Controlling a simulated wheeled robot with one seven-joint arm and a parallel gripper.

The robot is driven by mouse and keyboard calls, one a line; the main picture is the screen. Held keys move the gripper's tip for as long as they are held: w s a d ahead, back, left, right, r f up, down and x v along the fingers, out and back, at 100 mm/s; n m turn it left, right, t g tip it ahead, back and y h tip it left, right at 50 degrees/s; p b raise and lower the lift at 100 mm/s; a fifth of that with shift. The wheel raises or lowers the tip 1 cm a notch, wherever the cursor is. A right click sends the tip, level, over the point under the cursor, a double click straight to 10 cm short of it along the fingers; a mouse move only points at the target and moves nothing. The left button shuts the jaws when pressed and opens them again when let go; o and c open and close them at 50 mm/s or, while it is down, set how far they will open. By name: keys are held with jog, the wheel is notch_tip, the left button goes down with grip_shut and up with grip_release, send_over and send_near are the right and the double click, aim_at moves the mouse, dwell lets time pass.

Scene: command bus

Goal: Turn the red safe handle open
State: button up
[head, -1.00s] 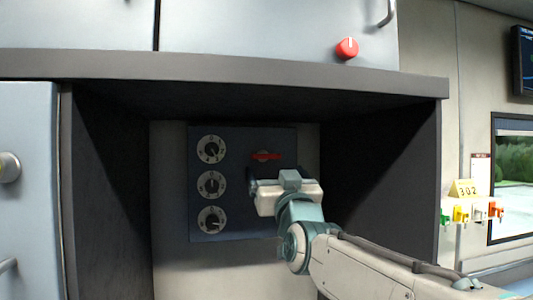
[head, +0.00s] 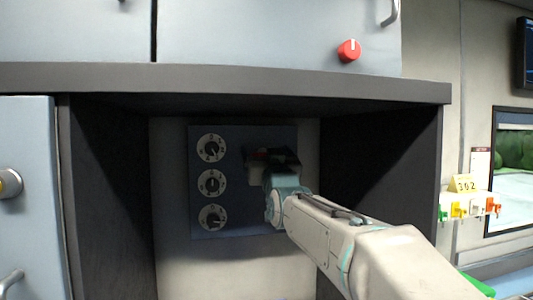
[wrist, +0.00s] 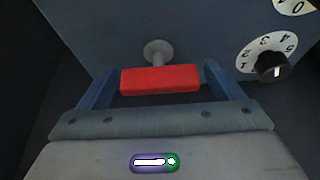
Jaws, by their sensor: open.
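The red safe handle (wrist: 160,79) is a bar on a round grey stem. In the wrist view it lies crosswise between the two blue fingers of my gripper (wrist: 160,85). The fingers are open, one near each end of the bar; I cannot tell whether either touches it. The handle sits on the dark blue safe front (head: 232,220). In the head view my gripper (head: 268,158) covers nearly all of the handle.
Three numbered dials (head: 211,184) run down the left of the safe front. The safe is recessed in a dark cabinet with side walls (head: 385,190) and a top ledge (head: 250,82). A red knob (head: 349,50) is above the ledge. Coloured keys (head: 468,208) hang at the right.

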jog(key=c, duration=1)
jog(key=shift+m+h, duration=0.4)
jog(key=shift+m, duration=0.2)
jog(key=m+h, duration=0.2)
jog(key=m, duration=0.2)
jog(key=shift+r+m, duration=0.1)
jog(key=shift+m, duration=0.2)
jog(key=m+h+p, duration=0.1)
jog(key=m+p, duration=0.1)
jog(key=m, duration=0.1)
jog(key=m+h+p, duration=0.1)
jog(key=m+h, duration=0.1)
jog(key=m, duration=0.1)
jog(key=shift+d+p, duration=0.15)
jog(key=shift+p, duration=0.2)
jog(key=m+g+h+p, duration=0.1)
jog(key=m+p, duration=0.1)
jog(key=m, duration=0.1)
jog(key=m+g+h+p, duration=0.1)
jog(key=m+p, duration=0.1)
jog(key=m, duration=0.1)
jog(key=shift+w, duration=0.1)
jog(key=shift+d+f+m+g+p, duration=0.15)
jog(key=shift+m+g+p, duration=0.2)
jog(key=shift+m+p, duration=0.65)
jog(key=shift+a+f+m+g+p, duration=0.1)
jog(key=shift+m+g+p, duration=0.25)
jog(key=shift+m+p, duration=0.6)
jog(key=shift+f+m, duration=0.1)
jog(key=shift+m, duration=0.35)
